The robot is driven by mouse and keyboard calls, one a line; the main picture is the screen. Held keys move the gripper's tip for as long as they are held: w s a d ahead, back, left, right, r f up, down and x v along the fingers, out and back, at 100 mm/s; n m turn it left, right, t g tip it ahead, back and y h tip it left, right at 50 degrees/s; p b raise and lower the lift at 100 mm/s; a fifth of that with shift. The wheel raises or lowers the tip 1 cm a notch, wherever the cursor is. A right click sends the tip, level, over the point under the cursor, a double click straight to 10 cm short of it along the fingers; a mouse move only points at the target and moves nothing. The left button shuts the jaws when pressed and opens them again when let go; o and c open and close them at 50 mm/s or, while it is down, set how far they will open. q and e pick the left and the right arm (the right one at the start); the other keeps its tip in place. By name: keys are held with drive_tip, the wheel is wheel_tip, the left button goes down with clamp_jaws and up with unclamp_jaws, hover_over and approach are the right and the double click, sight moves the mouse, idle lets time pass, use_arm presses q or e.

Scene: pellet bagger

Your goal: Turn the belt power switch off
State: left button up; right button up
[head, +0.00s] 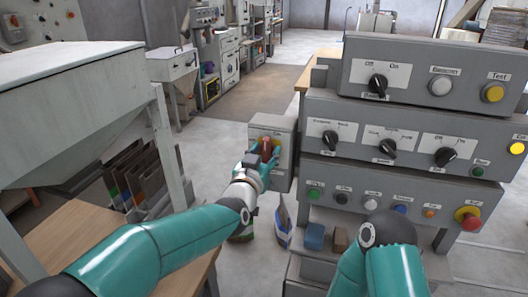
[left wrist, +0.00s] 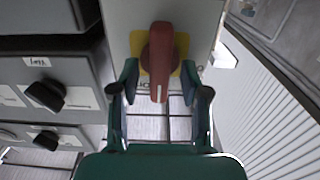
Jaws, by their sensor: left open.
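A red rotary switch handle (head: 266,148) sits on a yellow plate on the front of a grey box (head: 284,130), at the left side of the control panel. In the left wrist view the red handle (left wrist: 160,62) points down the picture, with a white mark near its tip. My left gripper (head: 262,161) is at the handle in the head view. In the left wrist view the left gripper (left wrist: 161,80) is open, one finger on each side of the handle; contact cannot be told. The box's lettering is mostly hidden. My right gripper is out of view.
The grey control panel (head: 400,132), with several knobs and buttons, stands close right of the box. A red emergency button (head: 467,217) is at its lower right. A blue block (head: 315,237) lies below it. A wooden table (head: 95,240) and grey hopper (head: 70,100) are at left.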

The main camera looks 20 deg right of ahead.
use_arm(q)
drive_tip(key=shift+s, duration=0.1)
clamp_jaws()
drive_tip(key=shift+a, duration=0.1)
